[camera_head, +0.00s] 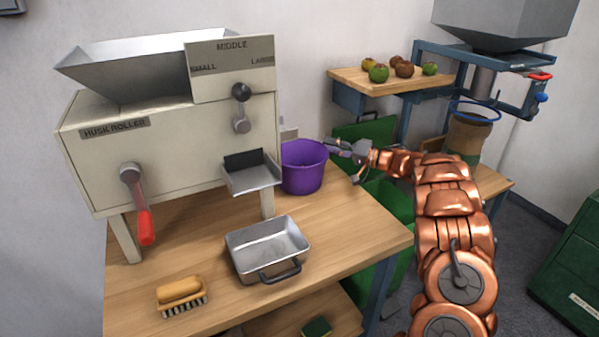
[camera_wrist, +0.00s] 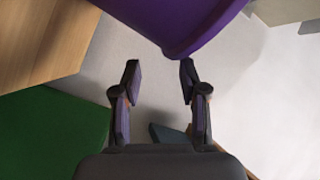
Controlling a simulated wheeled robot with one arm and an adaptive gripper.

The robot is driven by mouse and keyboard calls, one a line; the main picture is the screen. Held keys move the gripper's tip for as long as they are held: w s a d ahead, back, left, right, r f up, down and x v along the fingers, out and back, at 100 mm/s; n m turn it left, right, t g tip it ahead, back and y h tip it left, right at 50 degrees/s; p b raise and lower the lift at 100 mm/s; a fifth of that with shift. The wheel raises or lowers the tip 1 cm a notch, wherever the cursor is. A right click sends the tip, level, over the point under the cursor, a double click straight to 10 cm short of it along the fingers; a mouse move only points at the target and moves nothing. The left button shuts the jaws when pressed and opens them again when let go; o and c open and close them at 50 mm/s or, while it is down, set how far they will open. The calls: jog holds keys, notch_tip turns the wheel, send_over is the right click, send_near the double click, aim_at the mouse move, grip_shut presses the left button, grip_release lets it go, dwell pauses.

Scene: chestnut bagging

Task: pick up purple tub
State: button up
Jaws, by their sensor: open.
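The purple tub (camera_head: 303,168) stands upright on the wooden workbench, just right of the husk roller's metal chute. It looks empty from what shows of its inside. In the wrist view the tub (camera_wrist: 185,20) fills the top, partly cut off by the frame edge. My gripper (camera_head: 342,150) is at the tub's right side, near its rim. In the wrist view my gripper (camera_wrist: 158,75) has its two fingers apart, with nothing between them, and the tub lies just beyond the tips. I cannot tell whether a fingertip touches the tub.
The husk roller (camera_head: 170,150) stands behind left of the tub, its chute (camera_head: 252,176) close by. A metal pan (camera_head: 267,250) and a brush (camera_head: 181,295) lie in front. A green crate (camera_head: 393,200) is below right.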

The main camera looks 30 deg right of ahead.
aim_at(316, 142)
jog(key=shift+a+x, duration=0.15)
jog(key=shift+x, duration=1.3)
jog(key=shift+a+x, duration=0.15)
jog(key=shift+x, duration=1.3)
jog(key=shift+s+f, duration=0.15)
jog(key=shift+f, duration=0.1)
grip_shut()
